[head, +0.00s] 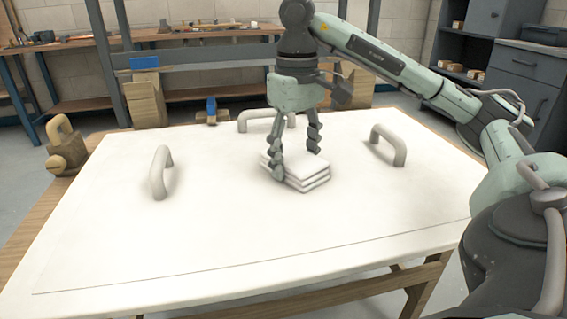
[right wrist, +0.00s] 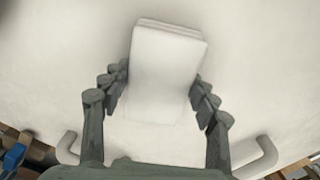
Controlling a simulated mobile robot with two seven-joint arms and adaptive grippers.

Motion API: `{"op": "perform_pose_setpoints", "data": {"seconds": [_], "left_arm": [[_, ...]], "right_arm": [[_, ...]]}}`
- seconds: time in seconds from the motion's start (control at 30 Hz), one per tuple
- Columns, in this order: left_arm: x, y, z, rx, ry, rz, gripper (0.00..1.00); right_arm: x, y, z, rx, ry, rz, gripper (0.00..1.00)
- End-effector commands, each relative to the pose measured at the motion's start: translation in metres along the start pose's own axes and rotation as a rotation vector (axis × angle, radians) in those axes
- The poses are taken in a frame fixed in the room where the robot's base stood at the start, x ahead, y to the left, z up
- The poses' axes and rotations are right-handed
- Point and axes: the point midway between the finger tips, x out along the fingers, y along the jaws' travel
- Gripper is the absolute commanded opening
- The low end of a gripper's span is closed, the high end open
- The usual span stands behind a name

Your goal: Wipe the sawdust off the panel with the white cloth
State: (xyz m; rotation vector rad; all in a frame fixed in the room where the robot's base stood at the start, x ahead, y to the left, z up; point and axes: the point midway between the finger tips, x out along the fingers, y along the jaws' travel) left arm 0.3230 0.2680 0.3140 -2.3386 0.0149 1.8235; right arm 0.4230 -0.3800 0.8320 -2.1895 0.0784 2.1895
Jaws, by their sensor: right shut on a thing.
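The white cloth (head: 305,181) is a folded, layered stack on the white panel (head: 200,235), near its middle. My right gripper (head: 296,163) points down over the cloth, with a finger on either side of it. In the right wrist view the cloth (right wrist: 168,70) sits between the two dark fingers (right wrist: 160,88), and the gripper is shut on it. The cloth appears to be at the panel's surface; I cannot tell whether it presses on it. I cannot make out sawdust on the panel. My left gripper is not in view.
Grey handles stand up from the panel at left (head: 160,172), right (head: 388,144) and back (head: 262,117). Wooden clamps (head: 64,147) and a blue-topped tool (head: 211,109) are by the far and left edges. The front of the panel is clear. A workbench (head: 190,32) stands behind.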

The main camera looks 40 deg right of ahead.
Motion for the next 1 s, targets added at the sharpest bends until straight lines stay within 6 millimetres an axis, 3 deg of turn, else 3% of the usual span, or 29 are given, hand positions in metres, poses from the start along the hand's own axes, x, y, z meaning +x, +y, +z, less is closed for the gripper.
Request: {"op": "perform_pose_setpoints", "data": {"seconds": [1.0], "left_arm": [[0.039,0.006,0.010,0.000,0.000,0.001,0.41]], "right_arm": [[0.005,0.056,0.029,0.003,-0.004,0.002,0.36]]}}
